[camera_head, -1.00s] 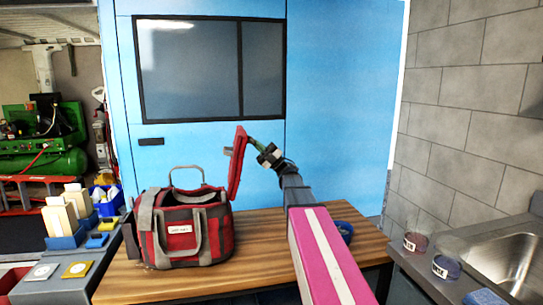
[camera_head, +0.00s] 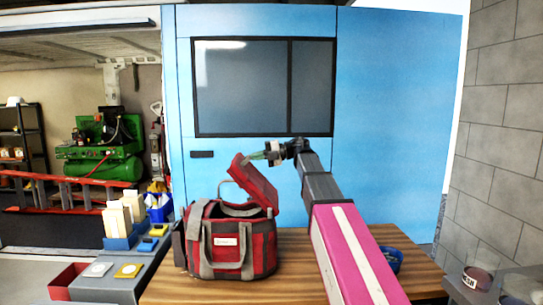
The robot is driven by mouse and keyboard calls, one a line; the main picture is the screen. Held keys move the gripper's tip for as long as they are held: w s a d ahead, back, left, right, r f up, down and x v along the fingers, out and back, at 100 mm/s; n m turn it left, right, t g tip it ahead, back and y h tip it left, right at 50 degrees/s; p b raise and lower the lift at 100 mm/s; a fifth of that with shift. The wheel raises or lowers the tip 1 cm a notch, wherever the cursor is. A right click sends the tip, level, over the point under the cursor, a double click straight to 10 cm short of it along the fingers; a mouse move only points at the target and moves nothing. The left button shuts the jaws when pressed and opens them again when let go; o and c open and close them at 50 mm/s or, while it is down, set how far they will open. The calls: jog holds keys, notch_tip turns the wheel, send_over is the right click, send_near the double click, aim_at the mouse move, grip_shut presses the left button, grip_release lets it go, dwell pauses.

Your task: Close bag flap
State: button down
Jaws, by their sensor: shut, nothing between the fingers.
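The red and grey bag (camera_head: 228,245) stands on the wooden table, with a white label on its front. Its red flap (camera_head: 256,184) rises from the right side of the bag and leans left above the opening, partly raised. My gripper (camera_head: 262,155) is shut and empty at the upper right side of the flap, near its top edge. It seems to touch the flap, but I cannot tell for certain. The inside of the bag is mostly hidden.
The wooden table (camera_head: 300,255) has free room right of the bag, under my arm. A blue bowl (camera_head: 391,259) sits at its right. A grey bench with blue bins (camera_head: 120,241) and small blocks stands close at left. A blue wall with a dark window is behind.

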jog(key=a+f+h, duration=0.1)
jog(key=a, duration=0.1)
jog(key=a+f+h, duration=0.2)
jog(key=a, duration=0.1)
jog(key=a+f+h, duration=0.1)
jog(key=a, duration=0.1)
jog(key=shift+w+a+f+h, duration=0.15)
jog(key=shift+a+f+h, duration=0.15)
jog(key=shift+h, duration=0.1)
jog(key=a+f, duration=0.5)
jog(key=f, duration=0.2)
jog(key=shift+f, duration=0.15)
jog(key=shift+f, duration=0.15)
